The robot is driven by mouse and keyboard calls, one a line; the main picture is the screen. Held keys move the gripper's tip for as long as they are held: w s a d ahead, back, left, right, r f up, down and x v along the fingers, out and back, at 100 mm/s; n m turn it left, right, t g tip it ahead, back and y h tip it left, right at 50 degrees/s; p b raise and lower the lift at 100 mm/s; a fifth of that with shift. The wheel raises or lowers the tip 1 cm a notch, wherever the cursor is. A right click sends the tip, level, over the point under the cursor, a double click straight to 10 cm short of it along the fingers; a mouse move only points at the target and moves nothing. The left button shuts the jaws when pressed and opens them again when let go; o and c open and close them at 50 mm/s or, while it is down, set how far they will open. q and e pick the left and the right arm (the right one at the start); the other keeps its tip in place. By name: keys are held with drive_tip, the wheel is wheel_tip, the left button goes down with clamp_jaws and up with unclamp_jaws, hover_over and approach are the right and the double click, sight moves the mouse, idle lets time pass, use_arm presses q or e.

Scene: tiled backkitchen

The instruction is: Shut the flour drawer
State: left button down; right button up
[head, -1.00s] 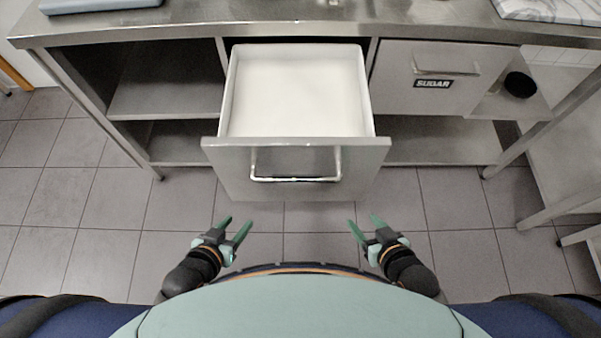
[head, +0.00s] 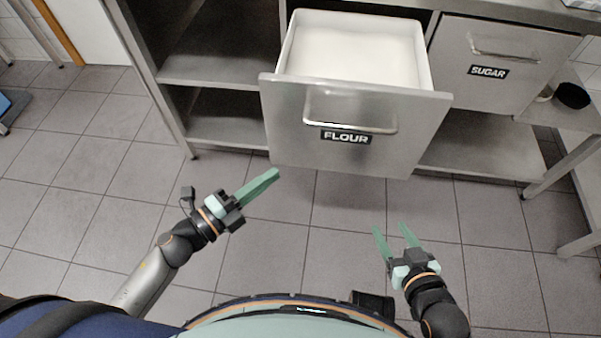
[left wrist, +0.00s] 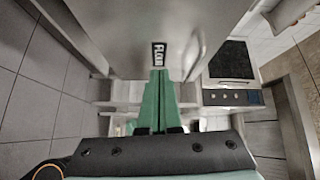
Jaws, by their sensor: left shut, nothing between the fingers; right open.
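The flour drawer (head: 290,135) is pulled out of the steel counter, and its white bin (head: 355,52) of flour shows from above. Its front carries a bar handle (head: 350,125) and a FLOUR label (head: 346,137). My left gripper (head: 276,174) is shut and empty, its fingertips close to the lower left of the drawer front in the head view; I cannot tell if they touch. In the left wrist view the shut fingers (left wrist: 158,80) point at the drawer front (left wrist: 180,50), just below the label. My right gripper (head: 392,230) is open and empty, below and apart from the drawer.
A shut sugar drawer (head: 505,60) is to the right of the flour drawer. Open steel shelves (head: 215,70) are to the left. A dark bowl (head: 573,95) stands on a shelf at the right. The tiled floor in front is clear.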

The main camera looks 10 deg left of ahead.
use_arm(q)
drive_tip(key=s+m+g+h, duration=0.1)
drive_tip(key=m, duration=0.1)
approach(326, 137)
drive_tip(key=x, duration=0.5)
drive_tip(key=shift+d+f+b, duration=0.1)
drive_tip(key=shift+d+b, duration=0.25)
drive_tip(key=shift+b, duration=0.05)
drive_tip(key=shift+w, duration=0.3)
use_arm(e)
drive_tip(key=shift+w+a+r+t, duration=0.1)
drive_tip(key=shift+w+r+t, duration=0.15)
drive_tip(key=shift+r, duration=0.3)
drive_tip(key=shift+w+d+r+t, duration=0.1)
drive_tip(key=shift+w+r+t, duration=0.2)
drive_tip(key=shift+r, duration=0.3)
drive_tip(key=shift+w+a+r+t, duration=0.1)
drive_tip(key=shift+w+r+t, duration=0.15)
drive_tip(key=shift+r, duration=0.3)
